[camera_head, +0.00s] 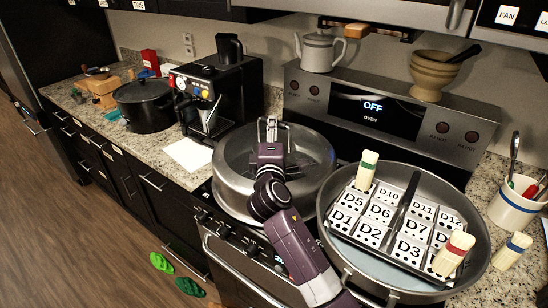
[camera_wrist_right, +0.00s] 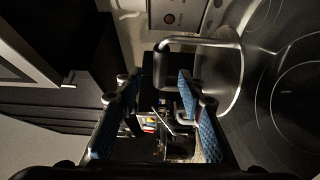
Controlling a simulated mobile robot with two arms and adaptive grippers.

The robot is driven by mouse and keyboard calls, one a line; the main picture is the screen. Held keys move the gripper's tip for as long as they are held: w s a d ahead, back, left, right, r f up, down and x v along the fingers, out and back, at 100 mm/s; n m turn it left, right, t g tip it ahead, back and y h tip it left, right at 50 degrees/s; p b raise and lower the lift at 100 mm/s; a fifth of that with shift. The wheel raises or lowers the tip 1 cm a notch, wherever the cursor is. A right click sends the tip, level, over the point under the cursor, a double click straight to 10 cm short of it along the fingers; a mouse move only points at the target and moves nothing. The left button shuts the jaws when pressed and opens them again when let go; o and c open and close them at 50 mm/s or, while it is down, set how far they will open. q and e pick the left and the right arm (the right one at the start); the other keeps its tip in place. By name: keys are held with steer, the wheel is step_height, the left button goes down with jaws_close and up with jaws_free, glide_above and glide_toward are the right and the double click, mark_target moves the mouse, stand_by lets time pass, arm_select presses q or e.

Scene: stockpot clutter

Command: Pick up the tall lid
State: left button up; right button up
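The tall lid (camera_head: 232,190) is a wide round grey metal piece with a high side wall and a dark, shiny middle. It sits on the left part of the stove. My right gripper (camera_head: 269,128) reaches over it from below and hides part of its middle. In the right wrist view, the two blue-padded fingers (camera_wrist_right: 160,95) are spread apart. A dark block on a curved metal bar (camera_wrist_right: 205,42) shows between or just beyond the fingertips; I cannot tell whether they touch it. My left gripper is not in view.
A big pan (camera_head: 478,195) stands close on the right, holding a tray of lettered tiles and some upright blocks. A coffee machine (camera_head: 235,85) and a black pot (camera_head: 148,105) stand on the left counter. A kettle (camera_head: 318,52) and a mortar (camera_head: 430,78) sit on the stove's back panel.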

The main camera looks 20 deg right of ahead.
steer(key=shift+r, duration=0.2)
steer(key=shift+w+d+r, duration=0.1)
steer(key=x, duration=0.1)
steer(key=p+x, duration=0.1)
steer(key=x, duration=0.1)
steer(key=shift+w+d+f+p, duration=0.2)
steer(key=shift+f+p, duration=0.1)
steer(key=shift+w+d, duration=0.2)
steer(key=shift+w, duration=0.5)
steer(key=shift+c, duration=1.7)
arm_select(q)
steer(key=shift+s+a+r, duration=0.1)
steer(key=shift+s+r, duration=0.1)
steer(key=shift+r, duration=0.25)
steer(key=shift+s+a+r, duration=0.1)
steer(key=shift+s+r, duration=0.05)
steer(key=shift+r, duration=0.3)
arm_select(e)
jaws_close()
steer(key=shift+r, duration=0.1)
